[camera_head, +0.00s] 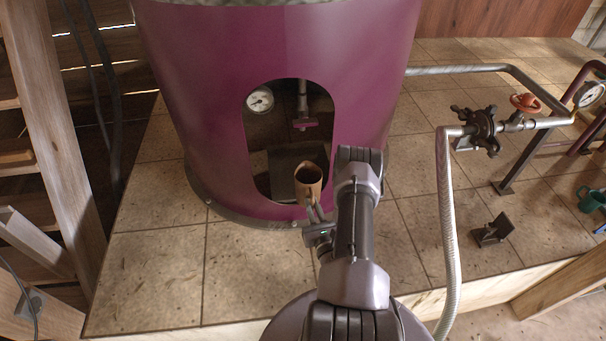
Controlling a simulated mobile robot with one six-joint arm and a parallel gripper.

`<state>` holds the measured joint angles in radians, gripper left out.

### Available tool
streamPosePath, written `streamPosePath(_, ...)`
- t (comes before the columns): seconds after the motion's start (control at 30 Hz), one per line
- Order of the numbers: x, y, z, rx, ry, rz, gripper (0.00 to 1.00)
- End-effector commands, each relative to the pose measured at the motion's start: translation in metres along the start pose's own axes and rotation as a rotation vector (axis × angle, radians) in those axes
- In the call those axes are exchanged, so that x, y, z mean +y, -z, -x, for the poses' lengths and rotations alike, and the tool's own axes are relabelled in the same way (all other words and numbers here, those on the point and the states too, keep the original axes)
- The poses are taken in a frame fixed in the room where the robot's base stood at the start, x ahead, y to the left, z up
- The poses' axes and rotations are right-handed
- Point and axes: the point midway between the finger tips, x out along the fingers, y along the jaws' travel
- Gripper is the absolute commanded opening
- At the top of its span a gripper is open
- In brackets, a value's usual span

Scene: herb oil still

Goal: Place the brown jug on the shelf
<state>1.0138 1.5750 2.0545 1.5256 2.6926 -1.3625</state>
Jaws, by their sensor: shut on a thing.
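The brown jug (308,190) is small, with a dark open mouth facing up toward the camera. It stands roughly upright in front of the arched opening of the large purple vessel. My gripper (313,210) is shut on the jug from the near side, and my arm hides part of the hold. Inside the opening, a flat grey surface (283,160) lies behind the jug, below a tap (303,123). I cannot tell whether this surface is the shelf. I cannot tell whether the jug is past the rim of the opening.
The purple vessel (230,60) stands on a tiled platform (150,265). A round gauge (260,99) is inside the opening. At right are pipes, a valve with a red handle (525,102), a pale hose (447,220) and a green cup (592,200). Wooden steps (30,230) are at left.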

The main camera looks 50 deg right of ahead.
Motion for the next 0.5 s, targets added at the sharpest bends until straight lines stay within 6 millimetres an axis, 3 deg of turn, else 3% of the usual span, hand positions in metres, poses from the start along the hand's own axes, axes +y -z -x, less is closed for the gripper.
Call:
streamPosePath(0.3,-0.015,0.015,-0.105,-0.005,-0.004,0.002,0.0)
streamPosePath(0.5,-0.02,0.016,-0.136,-0.001,-0.003,-0.001,0.0)
